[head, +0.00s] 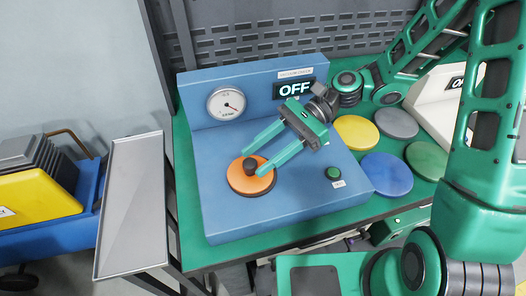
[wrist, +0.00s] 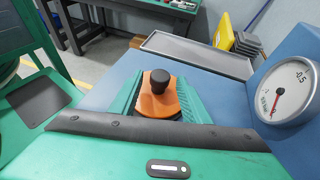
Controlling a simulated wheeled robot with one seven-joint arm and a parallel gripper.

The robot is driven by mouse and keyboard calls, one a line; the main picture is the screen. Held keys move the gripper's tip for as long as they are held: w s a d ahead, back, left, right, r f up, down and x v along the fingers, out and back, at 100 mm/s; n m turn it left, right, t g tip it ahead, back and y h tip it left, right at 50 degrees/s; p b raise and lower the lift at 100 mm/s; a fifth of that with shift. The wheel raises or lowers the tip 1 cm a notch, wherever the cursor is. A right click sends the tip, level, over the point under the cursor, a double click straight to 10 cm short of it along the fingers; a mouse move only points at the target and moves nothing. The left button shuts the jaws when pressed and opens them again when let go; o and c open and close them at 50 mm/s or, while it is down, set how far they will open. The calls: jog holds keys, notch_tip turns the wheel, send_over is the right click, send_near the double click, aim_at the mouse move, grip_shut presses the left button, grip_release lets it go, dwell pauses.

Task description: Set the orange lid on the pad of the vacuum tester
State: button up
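The orange lid (head: 238,186) with a dark round knob (head: 250,167) lies flat on the top of the blue vacuum tester (head: 220,215).
The tester has a gauge (head: 228,103), a display reading OFF (head: 294,89) and a green button (head: 333,173). Yellow (head: 356,132), grey (head: 396,123), blue (head: 387,175) and green (head: 428,160) discs lie to the right. A metal tray (head: 133,205) stands left.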

jog(key=v, duration=1.2)
jog(key=d+f+t+h, duration=0.1)
jog(key=d, duration=0.1)
jog(key=d+f+n+t+h, duration=0.1)
jog(key=d+f+h, duration=0.1)
jog(key=d, duration=0.1)
jog(key=shift+s+d+n+t+h, duration=0.3)
jog(key=shift+t+h, duration=0.1)
jog(key=d+h, duration=0.1)
jog(key=d, duration=0.2)
jog(key=s+d+n+t+h, duration=0.1)
jog(key=d, duration=0.1)
jog(key=s+d+t+h, duration=0.1)
jog(key=d, duration=0.2)
jog(key=shift+d+f+n, duration=0.1)
jog(key=shift+d+n, duration=0.2)
jog(key=shift+d, duration=0.05)
jog(key=s+d+r+n+t+h, duration=0.1)
jog(key=s+d+r+h, duration=0.1)
jog(key=s+d, duration=0.5)
jog(key=s+d+r+n+t+h, duration=0.1)
jog(key=s+d+h, duration=0.1)
jog(key=s+d, duration=0.5)
jog(key=shift+d+r+h, duration=0.4)
jog(key=shift+d, duration=0.7)
